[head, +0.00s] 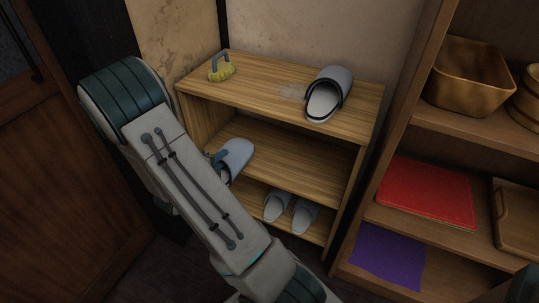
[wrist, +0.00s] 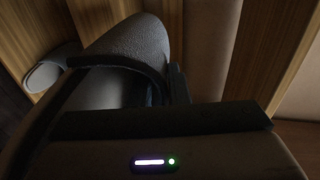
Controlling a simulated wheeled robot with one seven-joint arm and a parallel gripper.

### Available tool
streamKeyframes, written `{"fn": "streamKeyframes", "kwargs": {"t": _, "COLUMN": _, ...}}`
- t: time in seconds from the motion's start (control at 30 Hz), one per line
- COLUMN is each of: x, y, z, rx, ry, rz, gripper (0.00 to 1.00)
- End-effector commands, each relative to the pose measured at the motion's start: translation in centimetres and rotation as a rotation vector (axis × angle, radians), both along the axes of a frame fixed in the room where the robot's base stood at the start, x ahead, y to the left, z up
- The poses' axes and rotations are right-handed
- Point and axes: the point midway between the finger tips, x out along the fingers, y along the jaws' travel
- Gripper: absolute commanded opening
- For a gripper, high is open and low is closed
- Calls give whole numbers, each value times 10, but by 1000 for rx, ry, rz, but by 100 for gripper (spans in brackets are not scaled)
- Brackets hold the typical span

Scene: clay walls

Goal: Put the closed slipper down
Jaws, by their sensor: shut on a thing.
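The closed slipper (head: 238,154), blue-grey with a rounded toe, is at the middle level of the wooden shelf unit, at its left side. My gripper (head: 218,158) is shut on it from the left; my arm hides much of the grip and the slipper's lower end. In the wrist view the slipper (wrist: 130,43) fills the upper middle, with a dark rim around its opening, close against my gripper (wrist: 172,88). I cannot tell whether its sole touches the middle board (head: 285,160).
On the top board (head: 265,90) stand another grey slipper (head: 328,93) with dark trim and a yellow brush (head: 221,69). Two pale slippers (head: 276,205) are on the bottom level. The middle board is clear to the right. A taller shelf (head: 388,150) stands at the right.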

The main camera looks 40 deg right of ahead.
Motion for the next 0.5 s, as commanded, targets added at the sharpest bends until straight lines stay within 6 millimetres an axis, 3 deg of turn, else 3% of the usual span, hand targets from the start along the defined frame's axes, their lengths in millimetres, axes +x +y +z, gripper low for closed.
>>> {"fn": "streamKeyframes", "kwargs": {"t": 0.17, "x": 8, "y": -33, "z": -3, "rx": -2, "ry": -2, "rz": -22, "gripper": 0}}
{"fn": "streamKeyframes", "kwargs": {"t": 0.5, "x": 43, "y": -119, "z": -3, "rx": -2, "ry": -4, "rz": -19, "gripper": 0}}
